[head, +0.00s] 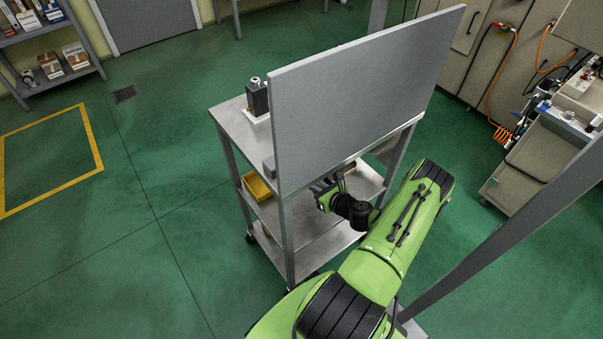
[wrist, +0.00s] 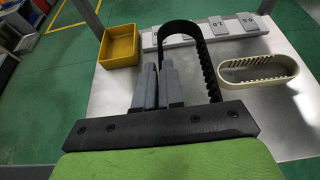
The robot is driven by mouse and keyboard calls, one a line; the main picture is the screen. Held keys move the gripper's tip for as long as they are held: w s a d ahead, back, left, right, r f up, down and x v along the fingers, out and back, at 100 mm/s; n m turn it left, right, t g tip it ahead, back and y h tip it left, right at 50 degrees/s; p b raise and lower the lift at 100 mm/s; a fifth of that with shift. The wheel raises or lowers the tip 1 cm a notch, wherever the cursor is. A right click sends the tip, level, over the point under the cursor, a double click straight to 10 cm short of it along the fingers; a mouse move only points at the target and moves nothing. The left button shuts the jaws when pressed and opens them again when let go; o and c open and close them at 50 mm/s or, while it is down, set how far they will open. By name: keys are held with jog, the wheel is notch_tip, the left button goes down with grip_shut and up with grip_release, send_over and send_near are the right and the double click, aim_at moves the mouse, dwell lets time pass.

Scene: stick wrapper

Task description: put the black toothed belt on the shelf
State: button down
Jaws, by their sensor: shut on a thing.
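The black toothed belt (wrist: 202,62) is a standing loop with teeth on its inner side, in the wrist view. My gripper (wrist: 158,72) is shut on the belt's left strand, with one grey finger on each side. The lower part of the loop is hidden behind the gripper's black mount. I cannot tell whether the belt touches the metal shelf (wrist: 285,125) beneath it. In the head view my gripper (head: 322,186) is at the cart's middle shelf (head: 312,215), below a large grey panel; the belt cannot be made out there.
A cream toothed belt (wrist: 258,74) lies on the shelf to the right. A yellow bin (wrist: 119,48) stands at the left, and pale grey marked blocks (wrist: 182,36) lie behind the black belt. The grey panel (head: 365,95) and cart posts (head: 289,240) stand close to my arm.

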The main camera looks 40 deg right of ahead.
aim_at(314, 207)
jog(key=shift+w+f, duration=0.15)
jog(key=shift+w, duration=0.1)
notch_tip(314, 207, down, 10)
jog(key=b, duration=0.4)
jog(key=shift+r, duration=0.25)
jog(key=shift+f, duration=0.1)
jog(key=c, duration=1.6)
grip_release()
jog(key=o, duration=0.3)
jog(key=shift+o, duration=0.2)
